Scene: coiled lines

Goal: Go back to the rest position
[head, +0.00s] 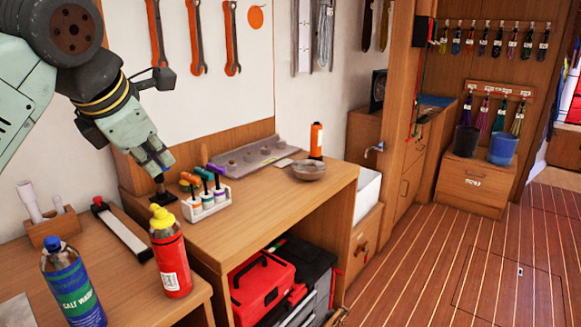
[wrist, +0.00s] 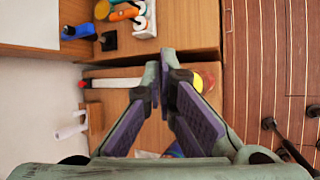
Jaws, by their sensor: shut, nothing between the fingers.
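My gripper (head: 155,172) is at the left of the head view, at the end of my arm, which comes in from the upper left. It points down above the wooden workbench, near the back left corner of its higher part. In the wrist view, my gripper (wrist: 162,62) has its two fingertips together with nothing held between them. The white holder with several colored-handled tools (head: 205,195) stands just right of the gripper in the head view. A small black square-based item (head: 162,217) stands below the fingertips, apparently apart from them in the wrist view (wrist: 108,41).
A red bottle with a yellow cap (head: 170,255) and a blue-capped bottle (head: 72,285) stand on the lower bench at front left. A bowl (head: 309,170) and an orange bottle (head: 316,141) are farther right. The plank floor (head: 440,260) at right is clear.

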